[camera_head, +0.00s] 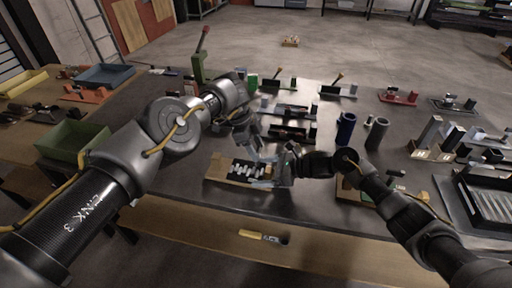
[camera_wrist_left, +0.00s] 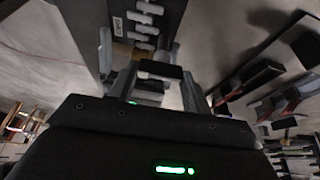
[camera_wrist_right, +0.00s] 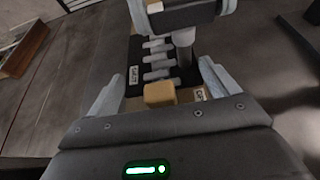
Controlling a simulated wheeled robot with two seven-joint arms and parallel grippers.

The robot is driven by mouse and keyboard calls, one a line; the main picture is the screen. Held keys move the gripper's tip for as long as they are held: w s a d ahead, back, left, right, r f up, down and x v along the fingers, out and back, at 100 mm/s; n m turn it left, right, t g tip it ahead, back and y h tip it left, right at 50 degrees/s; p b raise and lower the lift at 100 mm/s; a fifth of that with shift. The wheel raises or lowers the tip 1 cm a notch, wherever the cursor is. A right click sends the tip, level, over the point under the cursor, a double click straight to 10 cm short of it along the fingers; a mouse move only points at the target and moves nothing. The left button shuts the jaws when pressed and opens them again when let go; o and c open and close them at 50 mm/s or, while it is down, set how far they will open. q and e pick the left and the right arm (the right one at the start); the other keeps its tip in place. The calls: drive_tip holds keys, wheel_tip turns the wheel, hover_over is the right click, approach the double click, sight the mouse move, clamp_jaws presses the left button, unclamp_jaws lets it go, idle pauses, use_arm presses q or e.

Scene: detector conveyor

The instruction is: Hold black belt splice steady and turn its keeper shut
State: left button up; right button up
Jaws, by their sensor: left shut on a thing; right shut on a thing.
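The black belt splice (camera_head: 248,168) lies on a tan base at the table's front middle. Its black bed with a row of pale clips also shows in the right wrist view (camera_wrist_right: 157,61). My right gripper (camera_head: 272,174) reaches in from the right and is shut on the splice's tan block (camera_wrist_right: 160,93). My left gripper (camera_head: 252,143) comes down from above and is shut on the keeper, seen as a dark bar (camera_wrist_left: 158,70) between its fingers. A grey post (camera_wrist_right: 184,50) stands beneath the left gripper. The keeper's turn angle is hard to tell.
Behind are similar dark fixtures (camera_head: 290,132), a blue cylinder (camera_head: 345,128) and a grey cylinder (camera_head: 376,134). A green bin (camera_head: 72,142) stands left. A green stand with a red lever (camera_head: 199,62) is behind my left arm. A yellow-handled tool (camera_head: 262,237) lies at the front.

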use_arm(q)
drive_tip(key=shift+s, duration=0.1)
drive_tip(key=o, duration=1)
drive_tip(key=shift+r, duration=0.1)
drive_tip(key=v, duration=1.2)
use_arm(e)
drive_tip(key=o, duration=1.1)
drive_tip(key=shift+o, duration=0.2)
drive_tip(key=v, duration=1.2)
